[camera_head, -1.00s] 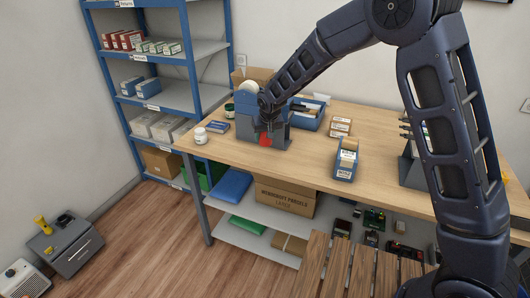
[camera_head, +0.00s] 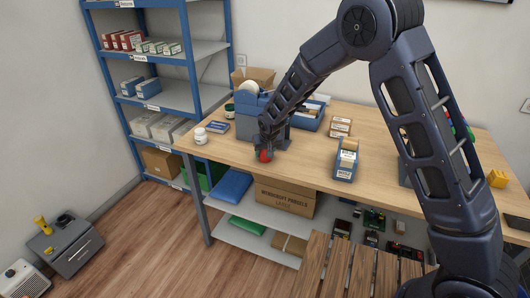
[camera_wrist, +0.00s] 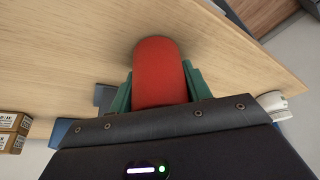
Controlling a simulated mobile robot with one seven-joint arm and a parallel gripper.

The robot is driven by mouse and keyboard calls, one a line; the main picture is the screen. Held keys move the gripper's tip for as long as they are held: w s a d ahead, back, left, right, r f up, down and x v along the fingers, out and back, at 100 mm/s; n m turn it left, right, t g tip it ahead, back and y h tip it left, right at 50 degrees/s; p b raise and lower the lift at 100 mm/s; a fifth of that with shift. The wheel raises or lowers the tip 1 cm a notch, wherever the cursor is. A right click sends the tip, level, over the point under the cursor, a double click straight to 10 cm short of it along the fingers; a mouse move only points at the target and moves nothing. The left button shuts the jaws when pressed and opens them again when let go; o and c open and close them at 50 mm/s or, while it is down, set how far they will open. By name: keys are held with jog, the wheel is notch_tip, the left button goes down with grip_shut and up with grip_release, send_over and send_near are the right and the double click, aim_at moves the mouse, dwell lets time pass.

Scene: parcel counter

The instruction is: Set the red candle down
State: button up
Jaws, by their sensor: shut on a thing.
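The red candle (camera_head: 264,156) is a short red cylinder at the front left part of the wooden counter (camera_head: 310,163). My gripper (camera_head: 264,148) is shut on it from above. In the wrist view the candle (camera_wrist: 160,72) sits between the two green fingers, with its far end toward the wood surface. I cannot tell whether the candle touches the counter or is just above it.
A grey and blue device (camera_head: 248,115) stands right behind my gripper. The counter between candle and card box is bare. The counter's front edge is close.

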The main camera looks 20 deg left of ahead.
jog(key=shift+f, duration=0.1)
jog(key=o, duration=1.1)
jog(key=shift+c, duration=0.2)
jog(key=v, duration=1.2)
